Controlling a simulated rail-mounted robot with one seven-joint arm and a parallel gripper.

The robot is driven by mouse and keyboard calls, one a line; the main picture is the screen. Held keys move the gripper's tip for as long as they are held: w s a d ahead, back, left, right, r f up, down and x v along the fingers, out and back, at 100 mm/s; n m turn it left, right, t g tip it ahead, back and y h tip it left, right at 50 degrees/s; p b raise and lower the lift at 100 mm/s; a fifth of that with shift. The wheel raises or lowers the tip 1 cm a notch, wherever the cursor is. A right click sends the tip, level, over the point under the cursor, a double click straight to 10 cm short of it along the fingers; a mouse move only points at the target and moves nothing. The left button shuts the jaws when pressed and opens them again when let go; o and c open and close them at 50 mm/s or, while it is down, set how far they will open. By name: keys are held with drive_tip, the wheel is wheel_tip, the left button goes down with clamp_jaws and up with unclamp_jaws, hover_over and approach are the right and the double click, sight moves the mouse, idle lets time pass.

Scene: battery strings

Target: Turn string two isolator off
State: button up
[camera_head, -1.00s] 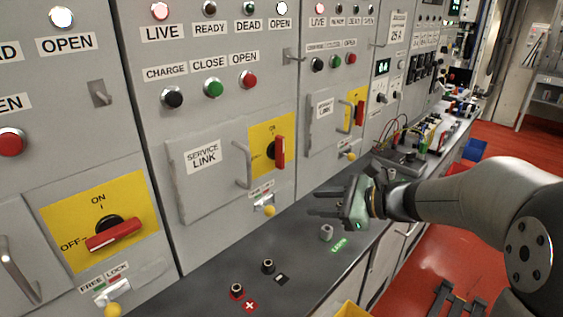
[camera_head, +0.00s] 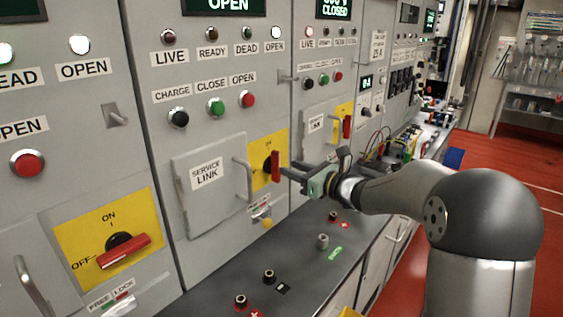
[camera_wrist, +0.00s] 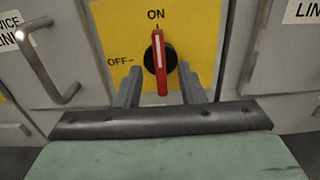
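The isolator on the middle panel is a red handle (camera_head: 275,167) on a yellow plate (camera_head: 260,146). In the wrist view the red handle (camera_wrist: 160,62) stands upright, pointing to ON, with OFF marked to its left. My gripper (camera_wrist: 158,85) is open, with one finger on each side of the handle's lower part. Gaps show between fingers and handle; contact cannot be told. In the head view my gripper (camera_head: 288,171) is just right of the handle. The panel's display (camera_head: 226,4) reads OPEN. Its string number is not readable.
The left panel has another isolator handle (camera_head: 124,252), turned nearly sideways. A service link door with a bar handle (camera_head: 243,180) is left of my gripper. The dark bench (camera_head: 300,262) carries terminals.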

sight(279, 164)
drive_tip(key=shift+p+x, duration=0.35)
drive_tip(key=shift+x, duration=2)
clamp_jaws()
